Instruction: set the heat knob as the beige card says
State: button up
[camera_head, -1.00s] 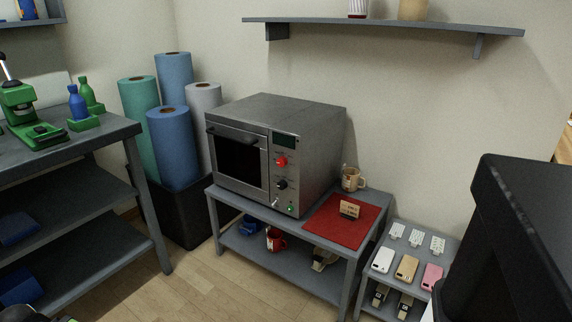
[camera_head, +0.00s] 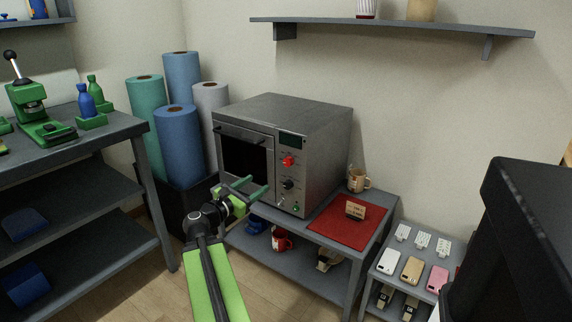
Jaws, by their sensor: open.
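A grey oven (camera_head: 300,130) stands on a grey table, its door closed at the left of its front. Its control panel carries a red knob (camera_head: 288,161) below a dark display (camera_head: 291,141), and a black knob (camera_head: 288,184) lower down. Their markings are too small to read, so I cannot tell which is the heat knob. A beige card (camera_head: 355,209) stands on a red mat (camera_head: 338,232) right of the oven; its writing is too small to read. My gripper (camera_head: 258,188) is open and empty, in front of the oven's lower front, left of the black knob.
A beige mug (camera_head: 358,180) stands behind the mat. A red mug (camera_head: 281,240) sits on the shelf below. A low rack with phone cases (camera_head: 411,268) is at the right. Rolls (camera_head: 178,145) stand in a black bin left of the oven.

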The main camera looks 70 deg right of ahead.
aim_at(288, 163)
jog(key=x, duration=1.7)
jog(key=shift+d, duration=0.1)
